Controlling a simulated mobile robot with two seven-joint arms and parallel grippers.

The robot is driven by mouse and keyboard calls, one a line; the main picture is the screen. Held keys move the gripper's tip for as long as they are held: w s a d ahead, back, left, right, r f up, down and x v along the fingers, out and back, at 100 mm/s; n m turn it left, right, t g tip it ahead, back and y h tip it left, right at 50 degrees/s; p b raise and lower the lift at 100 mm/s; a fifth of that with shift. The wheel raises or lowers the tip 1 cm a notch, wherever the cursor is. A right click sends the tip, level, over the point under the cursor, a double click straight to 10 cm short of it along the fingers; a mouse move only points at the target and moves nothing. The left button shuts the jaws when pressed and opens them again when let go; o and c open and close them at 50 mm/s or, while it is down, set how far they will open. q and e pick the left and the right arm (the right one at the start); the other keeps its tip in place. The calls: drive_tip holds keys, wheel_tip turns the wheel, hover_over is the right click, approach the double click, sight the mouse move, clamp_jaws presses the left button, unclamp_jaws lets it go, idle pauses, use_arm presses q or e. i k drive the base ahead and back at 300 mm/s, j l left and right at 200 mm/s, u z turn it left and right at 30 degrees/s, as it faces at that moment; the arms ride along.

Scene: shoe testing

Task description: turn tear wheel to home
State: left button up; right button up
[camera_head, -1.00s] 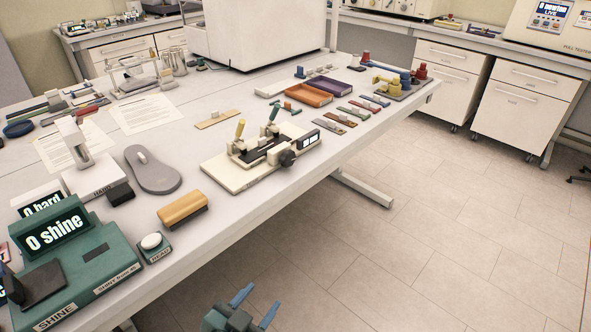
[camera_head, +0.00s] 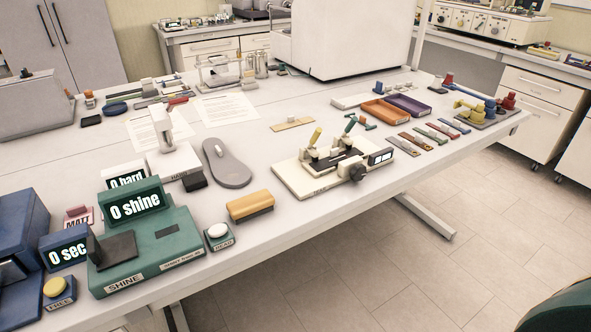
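The tear tester (camera_head: 300,184) is a cream base near the front edge of the table, right of the middle of the head view. A dark knob-like wheel (camera_head: 357,173) sits on its front right side, beside a small display (camera_head: 381,157) whose text is too small to read. A yellow-handled clamp (camera_head: 315,139) and a green-handled clamp (camera_head: 350,126) stand above a dark strip (camera_head: 337,159) on the tester. The wheel's exact angle cannot be told. Neither of my grippers is in view.
A wooden-topped block (camera_head: 250,205), a grey shoe sole (camera_head: 228,165) and the green shine tester (camera_head: 150,250) stand left of the tear tester. Orange (camera_head: 385,113) and purple (camera_head: 408,105) trays and several coloured strips lie to the right.

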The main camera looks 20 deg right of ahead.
sight(358, 172)
drive_tip(key=l+u, duration=0.6)
drive_tip(key=u, duration=0.15)
drive_tip(key=l+u, duration=0.65)
drive_tip(key=k+l+u, duration=0.2)
drive_tip(key=l, duration=0.15)
drive_tip(key=k+l+u, duration=0.1)
drive_tip(key=l+u, duration=0.15)
drive_tip(key=k+l+u, duration=0.2)
drive_tip(key=l, duration=0.3)
drive_tip(key=k+l+u, duration=0.15)
drive_tip(key=k+l, duration=0.9)
drive_tip(key=l, duration=0.3)
drive_tip(key=u, duration=0.05)
